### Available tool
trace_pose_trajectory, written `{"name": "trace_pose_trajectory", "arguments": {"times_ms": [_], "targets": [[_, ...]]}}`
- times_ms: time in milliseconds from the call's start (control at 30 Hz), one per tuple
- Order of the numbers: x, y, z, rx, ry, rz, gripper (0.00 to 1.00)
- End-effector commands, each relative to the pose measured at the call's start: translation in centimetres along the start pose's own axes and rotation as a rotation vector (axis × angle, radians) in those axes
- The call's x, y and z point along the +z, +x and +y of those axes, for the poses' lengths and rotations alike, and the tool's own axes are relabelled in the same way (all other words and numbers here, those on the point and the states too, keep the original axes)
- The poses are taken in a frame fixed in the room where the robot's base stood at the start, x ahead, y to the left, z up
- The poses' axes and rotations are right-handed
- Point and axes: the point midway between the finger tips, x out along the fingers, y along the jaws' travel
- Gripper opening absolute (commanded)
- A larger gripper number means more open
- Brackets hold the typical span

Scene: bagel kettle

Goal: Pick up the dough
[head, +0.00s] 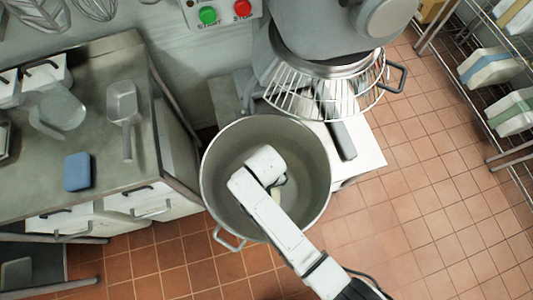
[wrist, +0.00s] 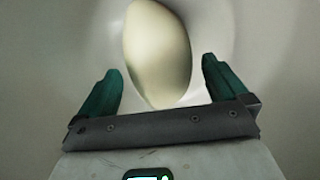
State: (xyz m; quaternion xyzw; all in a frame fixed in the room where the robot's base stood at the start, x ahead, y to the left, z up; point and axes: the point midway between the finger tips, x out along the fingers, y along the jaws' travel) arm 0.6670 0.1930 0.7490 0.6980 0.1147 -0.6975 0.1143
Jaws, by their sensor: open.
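The dough (wrist: 158,50) is a smooth, pale cream oval in the wrist view, just ahead of and partly between the two green fingers of my gripper (wrist: 160,82). The fingers are apart, with a gap on each side of the dough. In the head view, my white arm reaches down into a large grey pot (head: 215,185). A small pale piece of the dough (head: 276,194) shows beside my wrist; the rest of it and the fingers are hidden by my arm.
A mixer with a wire guard (head: 325,97) stands behind the pot. Wire shelves (head: 490,70) stand at right. Tiled floor (head: 430,220) is clear at lower right.

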Motion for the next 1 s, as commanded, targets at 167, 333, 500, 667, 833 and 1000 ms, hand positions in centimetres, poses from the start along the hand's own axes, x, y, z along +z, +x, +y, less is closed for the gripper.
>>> {"name": "trace_pose_trajectory", "arguments": {"times_ms": [167,333,500,667,833,1000], "targets": [[-0.2,2.3,0.1,0.001,0.0,-0.004,1.0],[-0.2,3.8,0.2,0.001,0.0,-0.001,1.0],[-0.2,4.0,0.2,0.0,0.0,-0.001,1.0],[-0.2,4.0,0.2,0.0,0.0,-0.001,0.95],[-0.2,3.9,0.2,0.001,0.0,-0.001,0.79],[-0.2,3.9,0.2,0.001,0.0,-0.001,0.63]]}}
